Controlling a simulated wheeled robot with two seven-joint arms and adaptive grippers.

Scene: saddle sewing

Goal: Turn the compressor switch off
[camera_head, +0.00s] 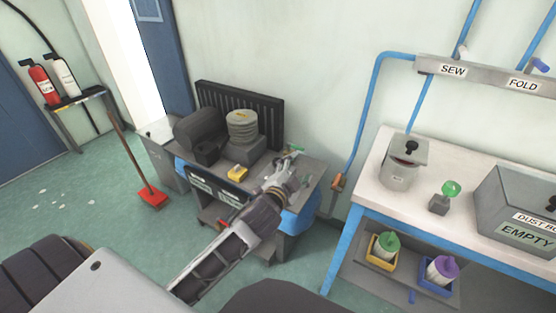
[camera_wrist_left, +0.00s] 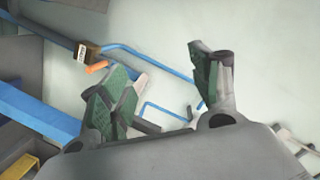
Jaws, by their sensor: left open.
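A dark machine that looks like the compressor (camera_head: 198,132) sits on a grey cart by the wall in the head view. The compressor does not show clearly there. My right gripper is not in view.
A blue pipe runs down the wall to a valve with an orange lever (camera_head: 338,181), also in the wrist view (camera_wrist_left: 96,67). A white-topped workbench (camera_head: 375,190) stands right. A red broom (camera_head: 153,197) and fire extinguishers (camera_head: 43,85) are left. Floor at left is mostly open.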

